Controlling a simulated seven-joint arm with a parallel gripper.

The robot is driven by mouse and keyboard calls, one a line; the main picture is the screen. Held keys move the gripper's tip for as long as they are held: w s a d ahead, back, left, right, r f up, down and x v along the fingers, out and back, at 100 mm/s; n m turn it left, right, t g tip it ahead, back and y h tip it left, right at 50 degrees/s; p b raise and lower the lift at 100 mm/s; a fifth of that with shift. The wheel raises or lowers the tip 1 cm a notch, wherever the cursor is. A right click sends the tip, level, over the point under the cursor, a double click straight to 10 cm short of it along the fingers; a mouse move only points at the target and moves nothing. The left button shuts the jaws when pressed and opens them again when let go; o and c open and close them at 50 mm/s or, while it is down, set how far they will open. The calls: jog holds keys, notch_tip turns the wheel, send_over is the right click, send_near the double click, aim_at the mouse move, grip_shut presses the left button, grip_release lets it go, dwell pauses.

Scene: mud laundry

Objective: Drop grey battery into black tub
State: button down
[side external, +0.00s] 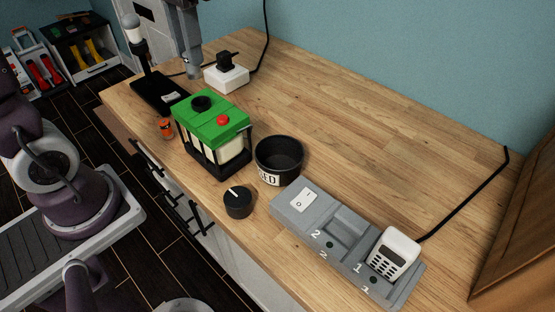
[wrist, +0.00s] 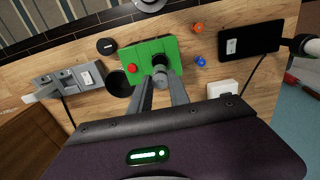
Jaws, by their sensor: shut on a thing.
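My gripper (side external: 191,62) hangs above the counter behind the green-topped box in the side view, well apart from the tub. It is shut on a small grey piece, which I take for the grey battery (side external: 193,72).
The green-topped box (side external: 205,125) with a red button stands between my gripper and the tub. A black dial (side external: 238,203), a grey switch panel (side external: 335,237) and a white plug block (side external: 227,78) are nearby. Orange (wrist: 198,27) and blue (wrist: 201,61) pieces lie beside the box.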

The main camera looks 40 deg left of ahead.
notch_tip(320, 180, up, 5)
jog(key=shift+f, duration=0.1)
jog(key=d, duration=0.1)
send_over(287, 139)
jog(key=s+d, duration=0.4)
jog(key=f, duration=2)
jog(key=shift+a, duration=0.2)
jog(key=c, duration=1.1)
grip_release()
jog(key=shift+c, duration=0.2)
